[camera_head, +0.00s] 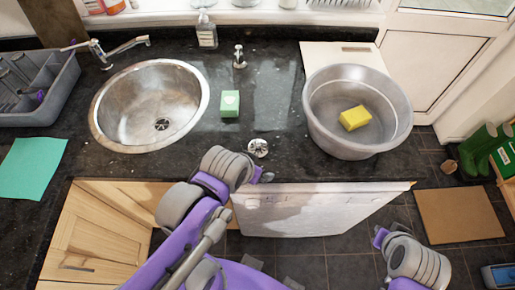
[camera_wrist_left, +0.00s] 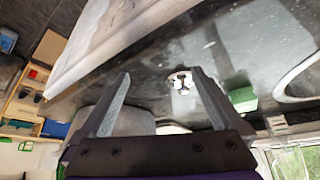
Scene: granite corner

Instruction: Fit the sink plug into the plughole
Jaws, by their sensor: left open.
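The sink plug (camera_head: 258,147) is a small round metal piece with a raised middle, lying on the dark granite counter right of the sink (camera_head: 98,117). The plughole (camera_head: 162,124) is at the bottom of the round steel sink and looks uncovered. My left gripper (camera_head: 266,177) is at the counter's front edge, just in front of the plug. In the left wrist view the gripper (camera_wrist_left: 161,73) is open, and the plug (camera_wrist_left: 181,82) shows between its fingers, beyond them and apart. My right gripper (camera_head: 380,238) is low over the floor at right; its fingers are unclear.
A metal basin (camera_head: 319,128) with a yellow sponge (camera_head: 355,118) stands right of the plug. A tap (camera_head: 105,52) reaches over the sink's back. A grey rack (camera_head: 62,92) and teal cloth (camera_head: 32,167) lie left.

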